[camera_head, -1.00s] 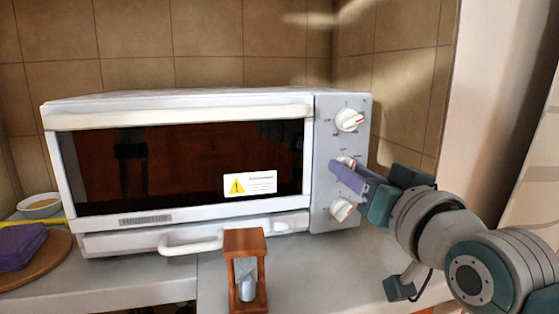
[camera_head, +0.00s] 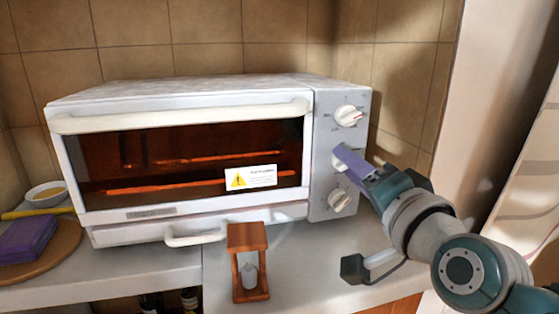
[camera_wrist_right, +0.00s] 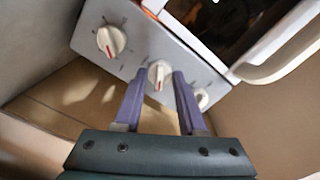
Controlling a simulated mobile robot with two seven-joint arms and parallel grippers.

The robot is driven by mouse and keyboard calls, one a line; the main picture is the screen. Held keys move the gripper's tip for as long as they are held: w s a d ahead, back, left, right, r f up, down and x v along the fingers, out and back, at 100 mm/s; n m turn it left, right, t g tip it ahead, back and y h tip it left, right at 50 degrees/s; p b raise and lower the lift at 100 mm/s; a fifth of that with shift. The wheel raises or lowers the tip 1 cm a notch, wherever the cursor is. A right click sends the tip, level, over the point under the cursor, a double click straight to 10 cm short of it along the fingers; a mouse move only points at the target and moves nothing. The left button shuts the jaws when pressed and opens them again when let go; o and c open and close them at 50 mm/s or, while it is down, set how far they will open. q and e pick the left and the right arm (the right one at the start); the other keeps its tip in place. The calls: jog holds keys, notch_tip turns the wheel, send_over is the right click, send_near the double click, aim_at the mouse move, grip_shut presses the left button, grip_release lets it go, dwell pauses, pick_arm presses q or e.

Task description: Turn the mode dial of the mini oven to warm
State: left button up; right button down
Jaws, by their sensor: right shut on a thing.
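The white mini oven (camera_head: 190,95) stands on the counter with its door closed, and heating bars glow orange behind the glass. Its grey control panel at the right carries three white dials in a column: a top dial (camera_head: 347,116), a middle dial mostly hidden by my gripper, and a bottom dial (camera_head: 339,200). My right gripper (camera_head: 343,160) is at the middle dial. In the right wrist view its purple fingers are shut on the middle dial (camera_wrist_right: 159,74), one on each side. The panel lettering is too small to read. My left gripper is not in view.
A wooden hourglass (camera_head: 248,262) stands in front of the oven near the counter edge. At the left are a round board (camera_head: 62,245) with a purple cloth (camera_head: 27,238) and a bowl (camera_head: 46,192). A tiled wall is close behind.

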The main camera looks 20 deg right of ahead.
dwell(0.3)
jog(key=shift+c, duration=2.3)
grip_release()
jog(key=s, duration=1)
jog(key=shift+a+p, duration=0.3)
jog(key=shift+p, duration=0.05)
